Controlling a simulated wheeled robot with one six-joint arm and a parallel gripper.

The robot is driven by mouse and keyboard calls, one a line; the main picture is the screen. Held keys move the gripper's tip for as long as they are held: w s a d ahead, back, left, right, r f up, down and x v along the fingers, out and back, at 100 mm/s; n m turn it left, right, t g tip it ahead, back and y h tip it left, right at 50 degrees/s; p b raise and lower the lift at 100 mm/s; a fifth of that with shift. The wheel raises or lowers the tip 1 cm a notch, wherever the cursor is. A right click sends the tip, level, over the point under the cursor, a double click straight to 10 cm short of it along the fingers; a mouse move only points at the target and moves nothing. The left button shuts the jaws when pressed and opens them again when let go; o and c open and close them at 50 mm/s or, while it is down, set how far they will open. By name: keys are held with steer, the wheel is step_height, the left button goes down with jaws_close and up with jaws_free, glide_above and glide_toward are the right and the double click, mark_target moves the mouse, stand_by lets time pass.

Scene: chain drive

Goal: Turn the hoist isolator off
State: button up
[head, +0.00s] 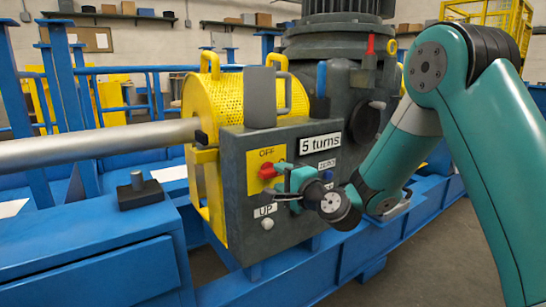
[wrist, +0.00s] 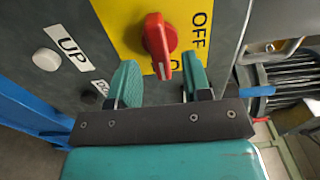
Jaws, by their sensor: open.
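The hoist isolator is a red rotary knob (head: 267,171) on a yellow plate (head: 253,160) on the grey control box. The word OFF is above it in the head view. In the wrist view, the red knob (wrist: 158,42) has a white mark at its lower end, near a partly hidden label. OFF is to its right there. My gripper (head: 283,181) is open at the box front, just right of the knob. In the wrist view its teal fingers (wrist: 160,82) are apart, one toward each side of the knob's lower end. I cannot tell whether they touch it.
A white UP button (head: 267,224) sits below the knob, with another label partly hidden beside my gripper. A "5 turns" sign (head: 320,144) is above right. A yellow guard (head: 203,160) and a grey shaft (head: 100,146) are to the left. Blue beams surround the box.

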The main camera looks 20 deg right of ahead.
mark_target(276, 173)
steer(key=p+x, duration=0.2)
steer(key=x, duration=0.1)
steer(key=shift+a+r, duration=0.1)
steer(key=shift+r, duration=0.1)
steer(key=shift+w+a+f+p, duration=0.1)
steer(key=shift+w+f+p, duration=0.15)
steer(key=shift+w, duration=0.2)
jaws_close()
